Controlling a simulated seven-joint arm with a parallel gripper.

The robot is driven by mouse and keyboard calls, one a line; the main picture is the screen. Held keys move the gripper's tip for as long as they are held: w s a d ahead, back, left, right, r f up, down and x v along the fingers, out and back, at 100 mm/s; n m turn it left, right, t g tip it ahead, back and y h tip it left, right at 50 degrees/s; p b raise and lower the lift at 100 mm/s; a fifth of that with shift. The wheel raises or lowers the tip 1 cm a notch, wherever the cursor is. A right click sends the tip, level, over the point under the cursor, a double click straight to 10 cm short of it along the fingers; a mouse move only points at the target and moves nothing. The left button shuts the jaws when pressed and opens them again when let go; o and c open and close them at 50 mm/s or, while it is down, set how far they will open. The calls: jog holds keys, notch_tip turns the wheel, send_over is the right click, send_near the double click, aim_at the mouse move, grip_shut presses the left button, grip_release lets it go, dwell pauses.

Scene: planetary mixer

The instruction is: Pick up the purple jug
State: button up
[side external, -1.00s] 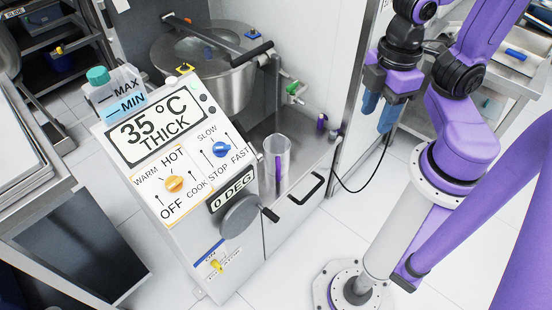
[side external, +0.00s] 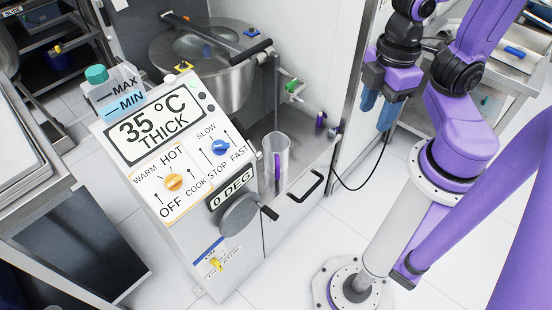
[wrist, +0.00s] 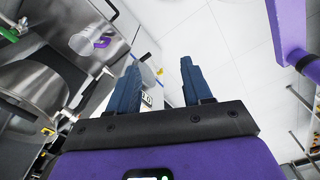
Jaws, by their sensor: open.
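The jug (side external: 276,160) is a clear, upright cylinder with a purple strip that looks like its handle. It stands on the grey ledge of the mixer, right of the control panel. In the wrist view, a clear cylinder with a purple handle (wrist: 84,43), apparently the same jug, is at the upper left, outside the finger gap. My gripper (side external: 378,108) has blue fingers pointing down, well to the right of the jug and apart from it. The wrist view shows the fingers (wrist: 159,65) spread with nothing between them.
The mixer bowl (side external: 205,70) with its bar stands behind the control panel (side external: 165,140). A small purple item (side external: 320,121) and a green-handled tap (side external: 292,87) are near the back wall. A metal post (side external: 357,80) rises between the ledge and my gripper. A black handle (side external: 305,188) juts from the front.

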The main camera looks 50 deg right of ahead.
jog(key=w+a+f+t+y, duration=0.1)
jog(key=w+a+f, duration=0.4)
jog(key=a+f, duration=0.25)
jog(key=w+a+f+y, duration=0.1)
jog(key=w+a+f, duration=0.4)
jog(key=a+f, duration=0.25)
jog(key=n+t+h, duration=0.3)
jog(key=n+t, duration=0.7)
jog(key=t, duration=0.2)
send_near(276, 160)
jog(key=f, duration=0.1)
jog(key=x, duration=0.7)
jog(key=shift+w+d, duration=0.2)
jog(key=shift+d, duration=0.05)
